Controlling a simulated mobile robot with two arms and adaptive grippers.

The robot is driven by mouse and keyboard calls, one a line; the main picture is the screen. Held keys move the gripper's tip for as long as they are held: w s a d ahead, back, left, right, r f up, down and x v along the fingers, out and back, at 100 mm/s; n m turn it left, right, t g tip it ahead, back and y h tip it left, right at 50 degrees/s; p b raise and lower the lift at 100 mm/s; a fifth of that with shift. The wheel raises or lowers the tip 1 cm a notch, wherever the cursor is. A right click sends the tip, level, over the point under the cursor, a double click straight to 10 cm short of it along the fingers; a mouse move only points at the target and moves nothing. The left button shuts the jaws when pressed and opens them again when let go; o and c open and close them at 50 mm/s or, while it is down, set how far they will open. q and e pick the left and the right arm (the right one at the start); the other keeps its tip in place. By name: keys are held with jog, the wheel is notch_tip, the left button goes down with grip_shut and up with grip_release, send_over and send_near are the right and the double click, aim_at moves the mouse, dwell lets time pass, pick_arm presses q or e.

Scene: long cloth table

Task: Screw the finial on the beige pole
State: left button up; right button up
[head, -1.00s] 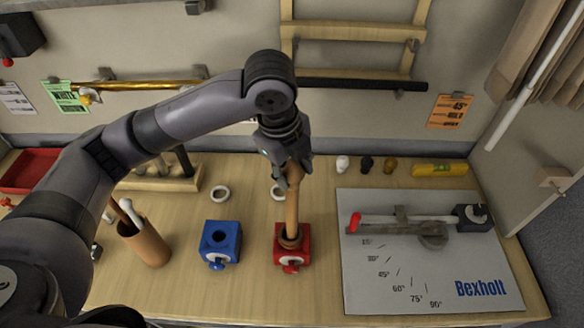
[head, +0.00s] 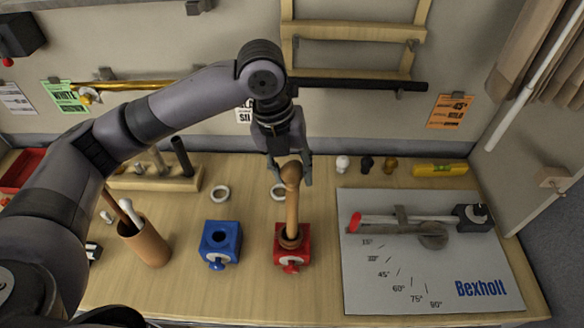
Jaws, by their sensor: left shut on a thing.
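The beige pole (head: 292,213) stands upright in the red block (head: 283,258), which has a clamp knob on its front. A rounded brown wooden finial (head: 291,171) sits at the pole's top, in line with it; I cannot tell how tightly they are joined. My left gripper (head: 291,179) comes down from above with its fingers on either side of this finial, shut on it. Part of the finial's far side is hidden. My right gripper is not in view.
An empty blue block (head: 219,243) stands left of the red one. A brown cup (head: 147,244) and a rack (head: 150,182) stand further left. Small knobs (head: 366,164) and a yellow level (head: 440,170) lie behind a grey Bexholt board (head: 400,290).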

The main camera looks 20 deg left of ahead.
pick_arm(q)
jog(key=m+g, duration=0.1)
jog(key=m, duration=0.5)
jog(key=m+g, duration=0.1)
jog(key=m, duration=0.5)
jog(key=shift+y, duration=0.3)
jog(key=o, duration=1.1)
jog(key=shift+o, duration=0.2)
